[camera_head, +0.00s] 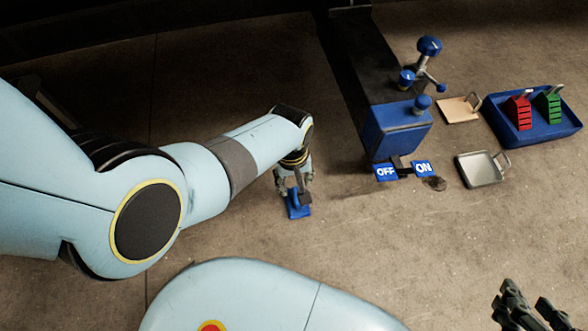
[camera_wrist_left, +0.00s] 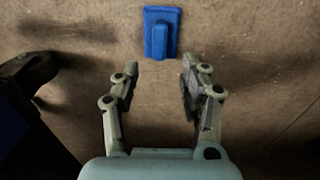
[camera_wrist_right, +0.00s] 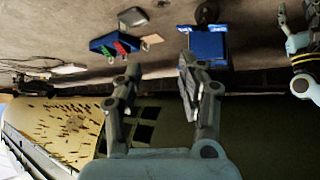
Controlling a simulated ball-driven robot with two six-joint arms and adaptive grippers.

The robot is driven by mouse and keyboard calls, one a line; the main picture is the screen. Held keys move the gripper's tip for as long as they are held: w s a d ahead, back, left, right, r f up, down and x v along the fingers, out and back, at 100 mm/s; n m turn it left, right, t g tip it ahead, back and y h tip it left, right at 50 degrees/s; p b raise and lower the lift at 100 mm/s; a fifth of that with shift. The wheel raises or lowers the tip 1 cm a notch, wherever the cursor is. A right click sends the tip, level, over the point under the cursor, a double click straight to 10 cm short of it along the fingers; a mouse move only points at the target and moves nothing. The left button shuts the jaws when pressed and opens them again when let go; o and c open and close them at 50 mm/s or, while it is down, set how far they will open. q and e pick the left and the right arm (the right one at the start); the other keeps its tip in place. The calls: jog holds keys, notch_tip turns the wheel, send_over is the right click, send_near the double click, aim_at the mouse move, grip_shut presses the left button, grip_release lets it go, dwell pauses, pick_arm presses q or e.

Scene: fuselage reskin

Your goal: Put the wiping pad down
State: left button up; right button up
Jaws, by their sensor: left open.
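The wiping pad (camera_head: 298,205) is a blue block with a raised handle. It lies on the brown surface just under my left gripper in the head view. In the left wrist view the pad (camera_wrist_left: 161,33) is beyond the fingertips, apart from them. My left gripper (camera_wrist_left: 158,75) is open and empty, and it also shows in the head view (camera_head: 294,182). My right gripper (camera_head: 530,305) is at the lower right of the head view, far from the pad. In the right wrist view my right gripper (camera_wrist_right: 158,75) has its fingers spread with nothing between them.
A blue stand (camera_head: 398,130) with OFF and ON labels rises right of the pad. Farther right are a tan plate (camera_head: 459,110), a metal tray (camera_head: 480,170) and a blue tray (camera_head: 520,140) holding a red block (camera_head: 519,112) and a green block (camera_head: 548,107). The surface around the pad is clear.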

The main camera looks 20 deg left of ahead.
notch_tip(320, 180, up, 4)
jog(key=g+p, duration=0.2)
jog(key=g, duration=0.1)
jog(key=shift+s+f, duration=0.15)
jog(key=shift+f, duration=0.1)
dwell(0.3)
